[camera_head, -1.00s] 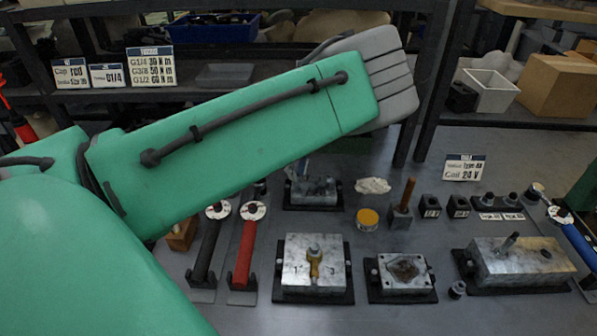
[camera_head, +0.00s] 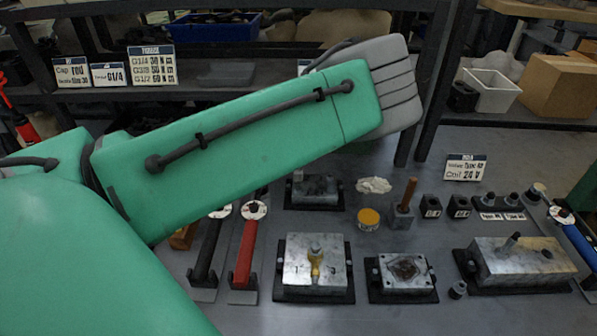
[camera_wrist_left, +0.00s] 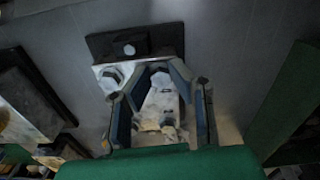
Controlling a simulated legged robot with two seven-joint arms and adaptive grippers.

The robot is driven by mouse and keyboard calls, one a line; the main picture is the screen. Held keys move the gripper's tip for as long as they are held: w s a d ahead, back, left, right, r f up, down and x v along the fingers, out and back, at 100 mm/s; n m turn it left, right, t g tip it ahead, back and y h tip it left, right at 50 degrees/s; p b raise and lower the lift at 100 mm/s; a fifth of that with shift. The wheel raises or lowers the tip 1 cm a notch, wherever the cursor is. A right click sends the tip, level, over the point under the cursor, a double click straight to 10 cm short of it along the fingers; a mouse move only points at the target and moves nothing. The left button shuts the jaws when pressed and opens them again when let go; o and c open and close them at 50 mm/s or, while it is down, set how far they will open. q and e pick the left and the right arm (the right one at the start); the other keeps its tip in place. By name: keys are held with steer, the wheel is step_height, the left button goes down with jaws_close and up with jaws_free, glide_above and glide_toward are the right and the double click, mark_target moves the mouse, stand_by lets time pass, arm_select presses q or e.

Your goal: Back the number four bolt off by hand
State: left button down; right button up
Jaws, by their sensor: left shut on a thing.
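In the left wrist view the blue fingers of my left gripper (camera_wrist_left: 165,115) close around a pale grey metal part. No number can be read on it. A metal block (camera_wrist_left: 138,68) on a black base lies just beyond the fingertips, with a hex bolt head (camera_wrist_left: 111,78) on its left. Another hex head (camera_wrist_left: 129,50) sits on the black base. In the head view my green left arm crosses the upper left, and the gripper is not clearly seen. A block with a brass-coloured fitting (camera_head: 315,262) stands front centre, and a small metal block (camera_head: 314,188) stands behind it.
A red-handled tool (camera_head: 246,252) and a black-handled one (camera_head: 207,252) stand left of the front block. An open-topped metal block (camera_head: 404,272) and a long block (camera_head: 520,262) stand to the right. A yellow tin (camera_head: 368,219) and small black cubes lie behind. Shelves line the back.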

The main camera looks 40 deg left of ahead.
arm_select(q)
steer(key=c, duration=1.4)
jaws_free()
steer(key=shift+s+f, duration=0.1)
steer(key=shift+o, duration=0.2)
steer(key=shift+r, duration=0.4)
step_height(320, 180, up, 11)
